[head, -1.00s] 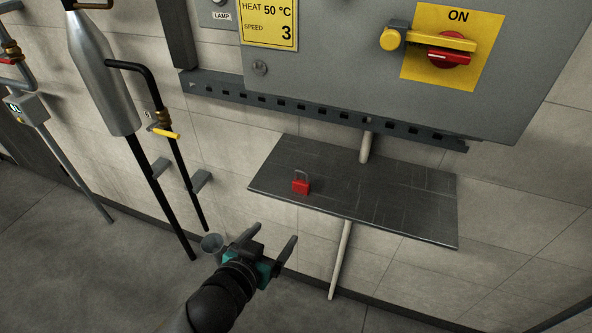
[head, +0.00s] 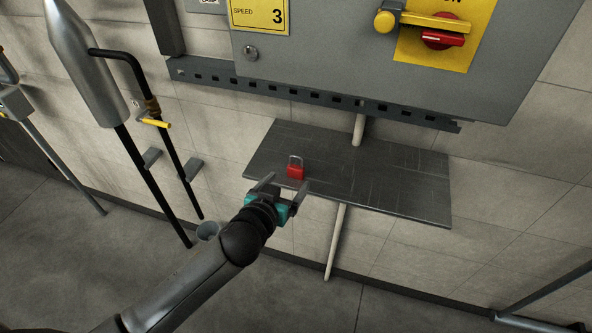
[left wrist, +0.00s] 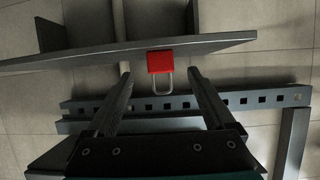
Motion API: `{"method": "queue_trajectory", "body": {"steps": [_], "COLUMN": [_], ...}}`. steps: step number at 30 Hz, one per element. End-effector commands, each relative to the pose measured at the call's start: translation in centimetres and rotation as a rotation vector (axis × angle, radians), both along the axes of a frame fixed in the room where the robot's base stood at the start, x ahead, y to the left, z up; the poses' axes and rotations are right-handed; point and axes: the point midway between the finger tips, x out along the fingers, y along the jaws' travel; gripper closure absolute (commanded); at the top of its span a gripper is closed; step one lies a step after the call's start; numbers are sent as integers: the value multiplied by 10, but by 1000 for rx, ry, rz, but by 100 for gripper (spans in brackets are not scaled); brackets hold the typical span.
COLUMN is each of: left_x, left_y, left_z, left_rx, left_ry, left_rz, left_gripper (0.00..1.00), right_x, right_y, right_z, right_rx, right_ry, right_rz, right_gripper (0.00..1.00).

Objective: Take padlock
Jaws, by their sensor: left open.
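The red padlock (head: 296,170) with a grey shackle stands on the dark shelf (head: 400,190) near its left front part. My left gripper (head: 285,184) is open, just in front of the shelf's front edge, with its fingers pointing toward the padlock. In the left wrist view the padlock (left wrist: 161,63) appears ahead of the fingertips and between their lines, with its shackle hanging downward in that picture. The left gripper (left wrist: 160,75) shows nothing held between its fingers. My right gripper is not in view.
A grey control cabinet (head: 330,60) with a yellow switch plate (head: 405,50) hangs above the shelf. A slotted rail (head: 300,95) runs under it. Pipes with a yellow-handled valve (head: 156,123) stand to the left. A pale rod (head: 336,240) shows below the shelf.

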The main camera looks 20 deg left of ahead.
Motion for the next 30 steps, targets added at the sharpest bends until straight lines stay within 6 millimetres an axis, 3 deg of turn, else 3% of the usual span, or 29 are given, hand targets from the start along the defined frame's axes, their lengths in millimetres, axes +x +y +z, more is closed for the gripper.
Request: {"method": "queue_trajectory", "body": {"steps": [5, 18, 28, 30], "left_x": [7, 48, 51, 51], "left_y": [0, -3, -3, -3], "left_z": [-3, -21, -22, -22], "left_rx": [1, 0, 0, 0], "left_ry": [0, 0, 0, 0], "left_rz": [0, 0, -1, -1], "left_gripper": [12, 12, 12, 19], "right_x": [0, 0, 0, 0], "right_y": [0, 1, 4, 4], "right_z": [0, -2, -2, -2], "right_rx": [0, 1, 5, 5], "right_ry": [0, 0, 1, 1], "right_rz": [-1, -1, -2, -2], "right_gripper": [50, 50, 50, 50]}}
